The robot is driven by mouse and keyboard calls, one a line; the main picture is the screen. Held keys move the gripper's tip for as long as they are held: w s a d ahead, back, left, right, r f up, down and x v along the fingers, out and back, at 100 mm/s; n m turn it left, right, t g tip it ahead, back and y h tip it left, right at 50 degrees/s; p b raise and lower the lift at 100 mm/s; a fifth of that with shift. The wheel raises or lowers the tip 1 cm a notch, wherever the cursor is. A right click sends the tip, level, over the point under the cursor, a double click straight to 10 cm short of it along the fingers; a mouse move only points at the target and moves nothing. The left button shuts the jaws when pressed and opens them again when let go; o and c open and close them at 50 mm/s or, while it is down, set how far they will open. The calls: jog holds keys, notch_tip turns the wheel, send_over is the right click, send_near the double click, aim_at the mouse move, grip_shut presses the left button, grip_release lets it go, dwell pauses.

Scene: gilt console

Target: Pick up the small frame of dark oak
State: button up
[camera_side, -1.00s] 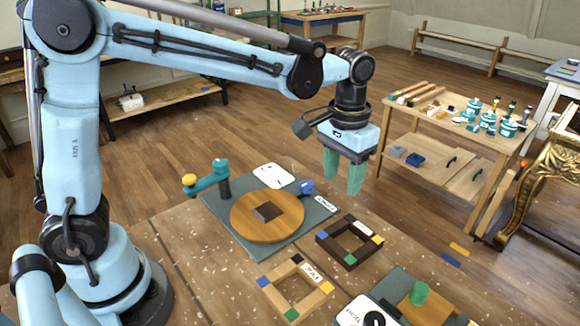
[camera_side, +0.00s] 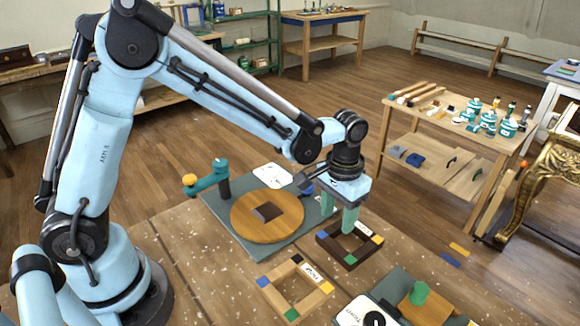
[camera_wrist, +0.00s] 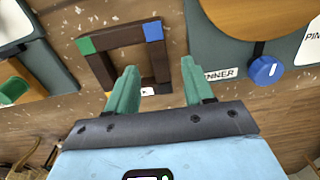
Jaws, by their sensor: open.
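The dark oak frame (camera_side: 328,247) lies flat on the table, a square of dark bars with coloured corners and a white label. It also shows in the wrist view (camera_wrist: 124,35), with a green and a blue corner at its far side. My gripper (camera_side: 338,222) is open and empty, its green fingers just above the frame. In the wrist view my gripper (camera_wrist: 158,68) has its left finger over the frame's opening and its right finger outside. One bar appears between them. The fingers partly hide the frame; I cannot tell their exact height.
A pale wooden frame (camera_side: 273,294) lies in front of the dark one. A grey board with a round wooden turntable (camera_side: 267,230) and a teal lever (camera_side: 210,177) is at left. A device with a green knob (camera_side: 419,292) stands at front right.

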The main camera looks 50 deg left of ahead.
jog(key=shift+f, duration=1.2)
grip_shut()
jog(key=shift+r, duration=0.1)
